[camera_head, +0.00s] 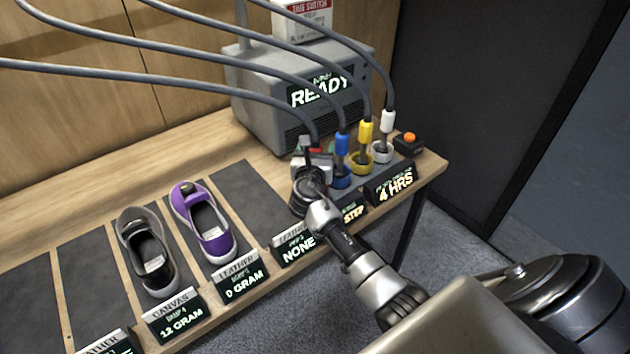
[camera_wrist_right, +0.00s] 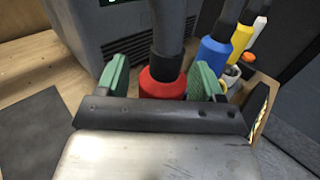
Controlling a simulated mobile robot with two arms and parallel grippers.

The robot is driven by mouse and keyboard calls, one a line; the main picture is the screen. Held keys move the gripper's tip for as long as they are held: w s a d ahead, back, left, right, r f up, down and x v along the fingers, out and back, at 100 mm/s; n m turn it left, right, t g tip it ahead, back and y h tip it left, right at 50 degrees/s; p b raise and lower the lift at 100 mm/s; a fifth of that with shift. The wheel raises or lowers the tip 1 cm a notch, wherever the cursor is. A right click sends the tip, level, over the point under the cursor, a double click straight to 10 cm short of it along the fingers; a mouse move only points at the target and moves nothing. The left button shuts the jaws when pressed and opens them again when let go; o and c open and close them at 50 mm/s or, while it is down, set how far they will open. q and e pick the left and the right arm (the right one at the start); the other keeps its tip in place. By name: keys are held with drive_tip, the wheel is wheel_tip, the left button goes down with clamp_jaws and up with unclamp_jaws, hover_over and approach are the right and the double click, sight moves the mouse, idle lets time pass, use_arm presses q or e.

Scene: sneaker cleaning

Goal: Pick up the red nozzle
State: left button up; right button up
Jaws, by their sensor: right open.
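The red nozzle (camera_wrist_right: 163,85) hangs at the end of a dark hose and shows in the middle of the right wrist view. My right gripper (camera_wrist_right: 158,82) is open, with one green finger pad on each side of the red nozzle. The gripper body hides the nozzle's lower part. In the head view my right gripper (camera_head: 313,165) covers most of the red nozzle, and only a bit of red shows there. My left gripper is not in view.
Blue (camera_head: 342,145), yellow (camera_head: 365,133) and white (camera_head: 387,121) nozzles stand in holders to the right. A grey machine (camera_head: 260,95) reading READY is behind. A black sneaker (camera_head: 146,250) and a purple sneaker (camera_head: 204,222) lie on dark mats to the left.

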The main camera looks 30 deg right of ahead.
drive_tip(key=shift+c, duration=0.5)
clamp_jaws()
drive_tip(key=shift+r, duration=0.15)
